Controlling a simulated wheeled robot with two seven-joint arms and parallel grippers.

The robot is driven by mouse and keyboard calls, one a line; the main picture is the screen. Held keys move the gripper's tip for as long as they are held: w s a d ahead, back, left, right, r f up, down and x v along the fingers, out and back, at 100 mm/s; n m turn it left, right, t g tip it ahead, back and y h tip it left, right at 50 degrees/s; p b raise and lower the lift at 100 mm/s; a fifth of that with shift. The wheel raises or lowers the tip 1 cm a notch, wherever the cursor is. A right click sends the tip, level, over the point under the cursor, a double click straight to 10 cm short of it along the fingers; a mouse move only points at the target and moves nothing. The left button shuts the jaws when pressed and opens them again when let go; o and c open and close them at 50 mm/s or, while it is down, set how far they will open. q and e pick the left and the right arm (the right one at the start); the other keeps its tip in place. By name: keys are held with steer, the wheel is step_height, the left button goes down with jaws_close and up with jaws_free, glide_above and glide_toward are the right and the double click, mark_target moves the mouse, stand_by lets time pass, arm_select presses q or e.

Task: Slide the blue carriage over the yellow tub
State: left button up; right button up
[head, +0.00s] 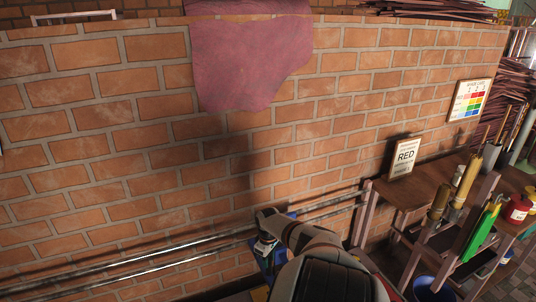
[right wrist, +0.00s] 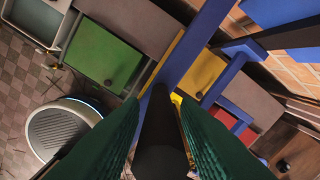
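The blue carriage (right wrist: 186,62) shows in the right wrist view as blue bars crossing the upper middle. A small part of the carriage (head: 280,256) shows in the head view at the rails, mostly behind my right gripper (head: 268,222). In the right wrist view the green fingers of my right gripper (right wrist: 158,110) lie along both sides of a dark round handle (right wrist: 160,135) and appear closed on it. A yellow panel, seemingly the yellow tub (right wrist: 203,72), lies behind the blue bars and is partly covered. I cannot tell how exactly the carriage lines up with it. My left gripper is out of view.
Metal rails (head: 140,262) run along the brick wall (head: 130,130). A green panel (right wrist: 107,62) and a red one (right wrist: 224,119) flank the yellow one. A wooden bench (head: 420,185) with a RED sign (head: 404,157) and bottles stands to the right.

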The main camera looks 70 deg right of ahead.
steer(key=shift+o, duration=0.9)
steer(key=shift+r, duration=0.25)
step_height(320, 180, up, 10)
steer(key=p, duration=0.3)
steer(key=shift+r, duration=0.75)
